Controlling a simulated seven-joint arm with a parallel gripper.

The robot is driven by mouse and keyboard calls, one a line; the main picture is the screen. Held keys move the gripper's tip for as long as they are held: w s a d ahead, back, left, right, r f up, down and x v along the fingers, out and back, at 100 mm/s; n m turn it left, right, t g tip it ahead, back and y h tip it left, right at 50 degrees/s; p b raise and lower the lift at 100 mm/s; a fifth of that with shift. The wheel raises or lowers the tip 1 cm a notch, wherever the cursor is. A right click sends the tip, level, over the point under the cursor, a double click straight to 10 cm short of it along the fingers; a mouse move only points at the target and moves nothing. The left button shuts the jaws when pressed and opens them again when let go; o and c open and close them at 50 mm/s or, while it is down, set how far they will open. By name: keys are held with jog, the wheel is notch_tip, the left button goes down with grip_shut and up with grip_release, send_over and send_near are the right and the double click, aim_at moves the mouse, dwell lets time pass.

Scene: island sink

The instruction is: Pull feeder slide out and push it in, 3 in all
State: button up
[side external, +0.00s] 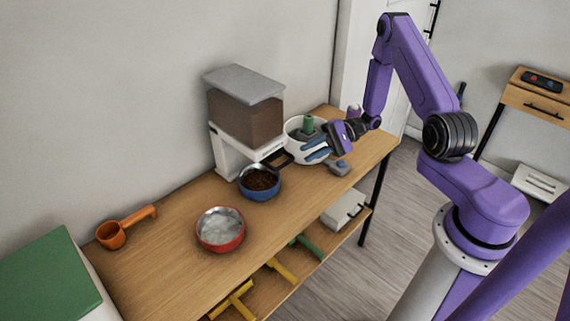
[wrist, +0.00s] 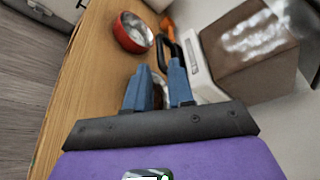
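The feeder has a brown-filled hopper (side external: 245,117) with a grey lid on a white stand (side external: 228,157); the hopper also shows in the wrist view (wrist: 250,48). A dark loop, seemingly the slide's handle (wrist: 161,58), sticks out from the white feeder front. In the side view the slide is small and its travel is hard to judge. My gripper (side external: 308,150) is to the right of the feeder, its blue fingers pointing toward the slide. The fingers (wrist: 160,85) are apart, with the loop just beyond their tips; I cannot tell whether they touch it.
A blue bowl of brown food (side external: 260,181) stands below the feeder's front. A red bowl (side external: 220,230) and an orange scoop (side external: 125,227) lie to the left. A white pot (side external: 295,126) with a green item stands behind my gripper. The table front (side external: 180,271) is clear.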

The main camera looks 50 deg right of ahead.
aim_at(290, 161)
jog(key=x, duration=0.8)
jog(key=shift+w+a+f, duration=0.1)
jog(key=shift+a, duration=0.15)
jog(key=shift+c, duration=0.4)
